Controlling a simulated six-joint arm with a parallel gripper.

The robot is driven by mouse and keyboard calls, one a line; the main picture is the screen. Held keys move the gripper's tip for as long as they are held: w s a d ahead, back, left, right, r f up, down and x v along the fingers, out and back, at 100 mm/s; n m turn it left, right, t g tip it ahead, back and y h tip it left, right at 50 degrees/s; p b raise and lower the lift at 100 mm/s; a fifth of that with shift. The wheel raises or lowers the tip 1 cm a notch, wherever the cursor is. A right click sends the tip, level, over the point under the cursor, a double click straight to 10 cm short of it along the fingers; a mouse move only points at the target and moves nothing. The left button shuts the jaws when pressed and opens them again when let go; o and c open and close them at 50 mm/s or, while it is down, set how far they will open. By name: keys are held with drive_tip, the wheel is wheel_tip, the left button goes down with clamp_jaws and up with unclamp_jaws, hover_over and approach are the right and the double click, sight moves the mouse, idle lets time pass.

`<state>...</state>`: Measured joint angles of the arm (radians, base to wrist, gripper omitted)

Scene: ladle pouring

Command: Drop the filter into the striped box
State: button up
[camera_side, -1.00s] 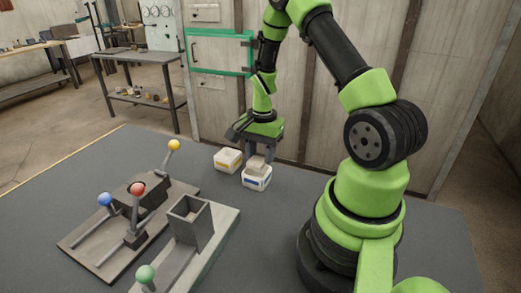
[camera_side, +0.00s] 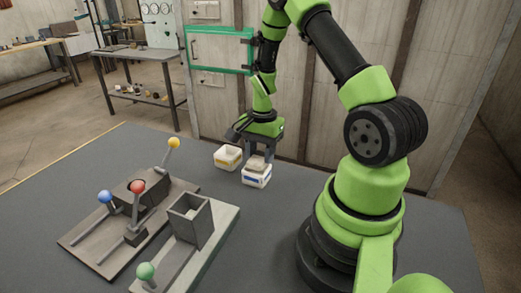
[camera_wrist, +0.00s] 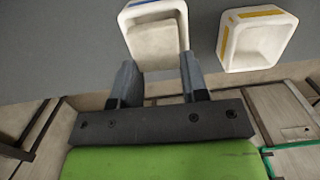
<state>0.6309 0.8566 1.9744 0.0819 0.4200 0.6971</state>
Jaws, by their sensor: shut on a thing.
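A pale cream block (camera_wrist: 160,45), which looks like the filter, shows between my fingertips in the wrist view, at the mouth of a white box with a blue stripe (camera_side: 256,181). My gripper (camera_side: 258,155) points down over this box and is shut on the block. I cannot tell whether the block touches the box floor. The blue-striped box also shows in the wrist view (camera_wrist: 128,18). A second white box with a yellow stripe (camera_side: 228,158) stands close by, to the left in the side view. In the wrist view it is at the right (camera_wrist: 228,45), open and seemingly empty.
A lever panel (camera_side: 125,215) with blue, red and yellow knobs lies on the left of the dark table (camera_side: 265,240). A grey base with a square upright tube (camera_side: 190,222) and a green knob stands in front.

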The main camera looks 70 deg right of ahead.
idle(0.3)
drive_tip(key=o, duration=1.1)
drive_tip(key=shift+r, duration=2.95)
